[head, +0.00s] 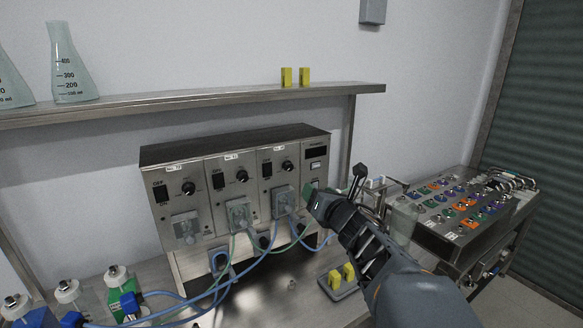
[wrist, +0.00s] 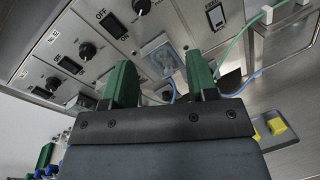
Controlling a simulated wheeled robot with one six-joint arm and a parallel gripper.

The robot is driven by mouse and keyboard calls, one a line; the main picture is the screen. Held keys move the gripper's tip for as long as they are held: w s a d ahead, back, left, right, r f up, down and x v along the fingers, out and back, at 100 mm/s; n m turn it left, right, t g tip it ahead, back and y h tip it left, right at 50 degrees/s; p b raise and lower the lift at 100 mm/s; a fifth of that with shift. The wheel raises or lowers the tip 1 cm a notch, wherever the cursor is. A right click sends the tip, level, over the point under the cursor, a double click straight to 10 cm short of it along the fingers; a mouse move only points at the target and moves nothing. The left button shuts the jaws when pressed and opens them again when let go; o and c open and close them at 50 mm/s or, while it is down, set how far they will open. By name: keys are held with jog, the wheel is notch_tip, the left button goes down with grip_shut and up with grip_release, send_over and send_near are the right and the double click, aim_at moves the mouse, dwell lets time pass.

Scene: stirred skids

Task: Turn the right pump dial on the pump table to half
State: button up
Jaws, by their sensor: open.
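The right pump dial (head: 287,166) is a black round knob on the rightmost of the pump unit's dial panels, beside a black rocker switch. It also shows at the top edge of the wrist view (wrist: 141,6). Its exact setting is too small to read. My gripper (head: 322,198) is in front of the pump unit's right end, below and to the right of that dial. In the wrist view my gripper (wrist: 161,75) has its two green fingers apart, with nothing held between them. The fingers are apart from the dial.
The middle dial (head: 241,176) and left dial (head: 189,188) sit on neighbouring panels. Blue and green tubes (head: 225,285) loop in front of the pump heads. A steel shelf (head: 190,105) runs above. Bottles (head: 120,280) stand at front left, and a tray with yellow blocks (head: 341,290) lies below my arm.

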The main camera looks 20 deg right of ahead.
aim_at(290, 168)
jog(key=w+n+p, duration=0.1)
jog(key=w, duration=0.3)
jog(key=w+a+n+y+p, duration=0.1)
jog(key=w+n, duration=0.1)
jog(key=w, duration=0.3)
jog(key=w+r+n+y+p, duration=0.1)
jog(key=w+n, duration=0.1)
jog(key=w, duration=0.2)
jog(key=shift+w+a+r+t+p, duration=0.1)
jog(key=shift+w+a+t+p, duration=0.05)
jog(key=shift+w+t+p, duration=0.2)
jog(key=c, duration=0.9)
jog(key=shift+m+b, duration=0.3)
